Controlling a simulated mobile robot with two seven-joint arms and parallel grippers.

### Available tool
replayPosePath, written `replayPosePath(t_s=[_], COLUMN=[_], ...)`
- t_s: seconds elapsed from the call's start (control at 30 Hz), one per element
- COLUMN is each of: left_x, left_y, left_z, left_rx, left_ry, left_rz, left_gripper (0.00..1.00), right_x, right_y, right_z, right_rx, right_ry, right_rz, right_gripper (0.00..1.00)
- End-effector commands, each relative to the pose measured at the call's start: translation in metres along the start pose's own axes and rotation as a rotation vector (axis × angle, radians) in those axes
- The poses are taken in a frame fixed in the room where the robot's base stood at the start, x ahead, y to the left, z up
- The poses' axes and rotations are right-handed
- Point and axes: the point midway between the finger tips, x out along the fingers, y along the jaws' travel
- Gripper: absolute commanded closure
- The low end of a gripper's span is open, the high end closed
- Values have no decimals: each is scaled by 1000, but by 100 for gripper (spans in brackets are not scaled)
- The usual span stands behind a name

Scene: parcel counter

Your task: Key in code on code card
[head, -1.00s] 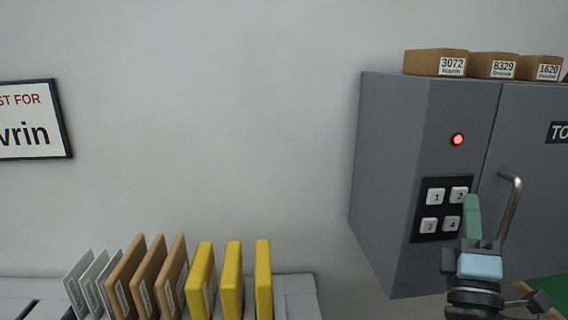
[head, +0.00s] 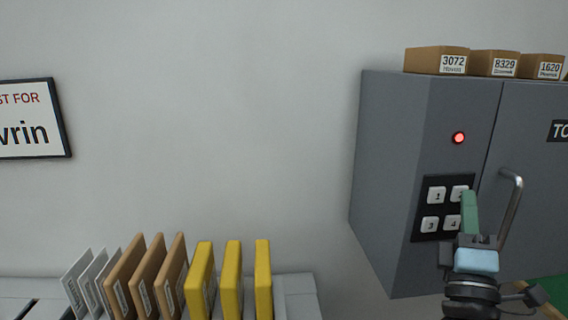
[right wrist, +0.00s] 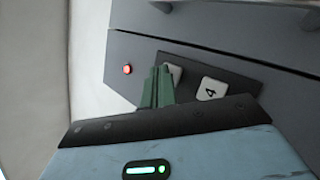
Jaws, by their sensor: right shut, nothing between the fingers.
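A grey cabinet (head: 385,170) hangs at the right in the head view. Its keypad (head: 418,234) has white keys 1 (head: 436,195), 2 (head: 457,192), 3 (head: 429,224) and 4 (head: 452,223). A red light (head: 459,138) glows above it. My right gripper (head: 468,197) is shut and empty, its green fingers in front of the keypad's right side, partly covering keys 2 and 4. In the right wrist view the fingertips (right wrist: 160,72) overlap a key beside key 4 (right wrist: 211,89); contact cannot be told. I see no code card by that name.
Brown boxes with number labels, such as 3072 (head: 437,60), stand on the cabinet. A curved handle (head: 512,205) sits right of my gripper. A framed sign (head: 32,120) hangs at left. Yellow (head: 232,280) and brown (head: 150,275) parcels stand upright below.

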Motion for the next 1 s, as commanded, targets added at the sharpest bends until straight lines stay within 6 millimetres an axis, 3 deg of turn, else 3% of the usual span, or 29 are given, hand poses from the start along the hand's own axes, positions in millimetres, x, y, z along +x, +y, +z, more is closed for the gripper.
replayPosePath(t_s=[1.0], left_x=[-2], left_y=[0], left_z=[-8], left_rx=[2], left_ry=[12], left_rz=[-1], left_gripper=[64], right_x=[-13], right_y=[11], right_z=[10], right_rx=[0], right_ry=[-1], right_rz=[1], right_gripper=[100])
